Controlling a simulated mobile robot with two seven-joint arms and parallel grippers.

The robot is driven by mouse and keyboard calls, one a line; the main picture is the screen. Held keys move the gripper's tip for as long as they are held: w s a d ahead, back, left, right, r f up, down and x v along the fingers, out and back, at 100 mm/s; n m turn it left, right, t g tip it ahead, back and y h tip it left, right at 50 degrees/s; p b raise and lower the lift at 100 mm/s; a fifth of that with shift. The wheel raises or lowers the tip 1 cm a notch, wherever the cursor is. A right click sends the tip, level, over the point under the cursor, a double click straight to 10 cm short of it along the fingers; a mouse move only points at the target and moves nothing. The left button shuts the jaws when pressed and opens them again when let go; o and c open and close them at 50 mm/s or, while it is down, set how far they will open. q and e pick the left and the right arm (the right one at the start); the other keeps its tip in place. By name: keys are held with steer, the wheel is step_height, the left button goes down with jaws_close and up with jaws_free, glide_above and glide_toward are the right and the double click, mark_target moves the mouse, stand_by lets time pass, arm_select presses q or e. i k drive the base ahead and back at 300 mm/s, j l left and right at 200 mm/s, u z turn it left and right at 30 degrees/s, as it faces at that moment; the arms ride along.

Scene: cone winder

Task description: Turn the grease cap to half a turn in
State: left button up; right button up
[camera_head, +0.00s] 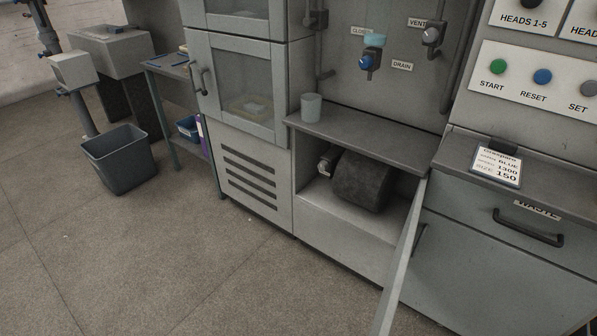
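No part is labelled as the grease cap. A small pale metal fitting (326,165) sits at the left end of a dark drum-shaped housing (362,181) in the open low compartment; I cannot tell whether it is the cap or how far it is turned in. The compartment's door (404,258) stands open, seen nearly edge-on at the right of the opening. Neither of my grippers is in view.
A grey cup (311,107) stands on the shelf (385,141) above the compartment. Blue drain valve (368,61) and vent knob (431,37) are on the back panel. A waste drawer (509,232) is right. A dark bin (121,162) stands left; the floor in front is clear.

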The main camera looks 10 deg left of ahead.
mark_target(323, 165)
steer(key=i+j, duration=0.15)
steer(key=j, duration=0.2)
steer(key=i+j+z, duration=0.1)
steer(key=j, duration=0.25)
steer(key=i+j, duration=0.2)
steer(key=j, duration=0.15)
steer(key=i+j, duration=0.15)
steer(key=j, duration=0.25)
steer(key=i+j+z, duration=0.1)
steer(key=j, duration=0.25)
